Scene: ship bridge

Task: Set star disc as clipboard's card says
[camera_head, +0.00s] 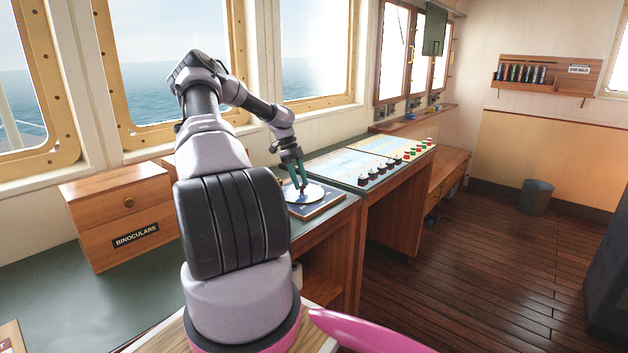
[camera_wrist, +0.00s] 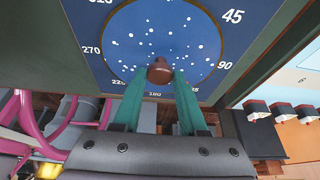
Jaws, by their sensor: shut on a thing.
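The star disc (camera_wrist: 165,30), round and blue with white dots and a thin gold rim, lies on a dark blue plate (camera_wrist: 232,45) printed with degree numbers. In the wrist view 45, 90, 180, 225 and 270 show; the far edge is cut off. My gripper (camera_wrist: 159,78) has its green fingers shut on a brown knob (camera_wrist: 160,70) at the disc's near part. The head view shows my gripper (camera_head: 300,188) on the disc (camera_head: 316,194), which looks pale with glare. No clipboard card is readable; a wooden-edged board with a pale sheet (camera_head: 10,338) is cut off at lower left.
A wooden box labelled BINOCULARS (camera_head: 128,222) stands left of my arm. A sloped console (camera_head: 375,160) with several dark, red and green controls adjoins the disc's right side. Windows rise behind. The wooden floor (camera_head: 480,270) at right is clear, with a bin (camera_head: 536,197) beyond.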

